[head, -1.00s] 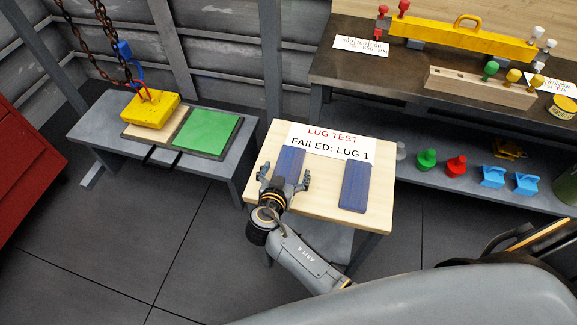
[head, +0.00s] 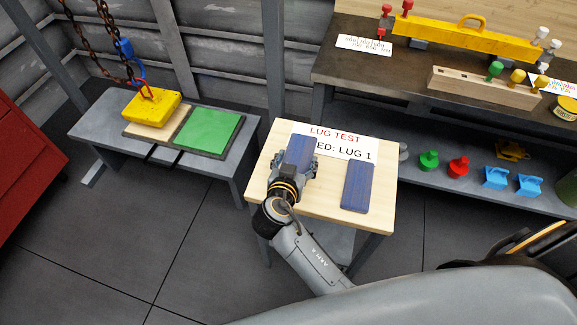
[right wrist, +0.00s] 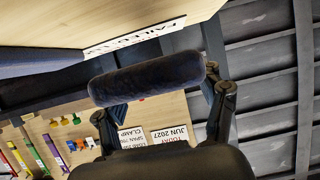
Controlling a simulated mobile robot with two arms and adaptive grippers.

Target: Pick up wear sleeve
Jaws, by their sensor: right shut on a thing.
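A blue-purple wear sleeve (head: 299,150) is between the fingers of my right gripper (head: 295,166), over the left part of the light wooden table (head: 325,210). The right gripper is shut on it. In the right wrist view the held sleeve (right wrist: 147,78) shows dark and end-to-end between the two fingers (right wrist: 160,105), and it looks clear of the table top. A second blue wear sleeve (head: 357,187) lies on the table to the right; part of it shows at the left edge of the wrist view (right wrist: 35,62). My left gripper is not in view.
A lug test sign (head: 350,147) lies at the table's back, partly covered by the held sleeve. A bench with a green pad (head: 212,131) and a yellow block (head: 152,109) on chains stands left. A dark shelf (head: 340,72) with a yellow beam (head: 465,37) stands right.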

